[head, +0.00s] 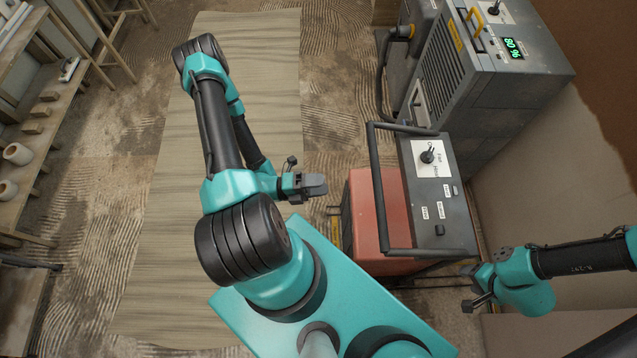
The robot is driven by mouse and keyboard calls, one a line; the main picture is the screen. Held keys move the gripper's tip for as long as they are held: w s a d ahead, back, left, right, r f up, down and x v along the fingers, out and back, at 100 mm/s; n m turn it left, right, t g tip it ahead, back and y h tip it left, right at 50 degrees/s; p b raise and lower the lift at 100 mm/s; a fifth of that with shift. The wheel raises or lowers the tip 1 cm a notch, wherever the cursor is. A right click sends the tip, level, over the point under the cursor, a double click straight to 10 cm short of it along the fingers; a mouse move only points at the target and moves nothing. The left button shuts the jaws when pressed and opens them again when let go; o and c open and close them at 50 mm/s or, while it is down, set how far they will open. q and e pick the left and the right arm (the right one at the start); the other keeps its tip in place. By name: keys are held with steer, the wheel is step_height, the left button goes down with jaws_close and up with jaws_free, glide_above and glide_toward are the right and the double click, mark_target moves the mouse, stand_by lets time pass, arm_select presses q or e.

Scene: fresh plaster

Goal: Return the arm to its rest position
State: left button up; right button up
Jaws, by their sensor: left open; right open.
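My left gripper (314,186) is in the head view near the middle, at the end of the folded teal and black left arm. It points right, over the right edge of the wooden board, and holds nothing that I can see. Its fingers look small and partly overlap from this angle. My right gripper (468,289) is at the lower right, pointing left, with its fingers apart and empty. It hangs over the floor below the grey control panel.
A grey control panel (458,215) with a black handle frame stands beside a red box (361,215). A grey machine (490,85) with a green display is behind. Wooden shelves (40,120) with pots line the left.

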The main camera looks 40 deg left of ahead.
arm_select(q)
steer(key=shift+w+d, duration=0.1)
stand_by(0.3)
steer(key=x, duration=1)
steer(key=shift+w+d, duration=0.15)
stand_by(0.5)
steer(key=x, duration=0.7)
steer(key=shift+w+d, duration=0.2)
stand_by(2.4)
stand_by(2.1)
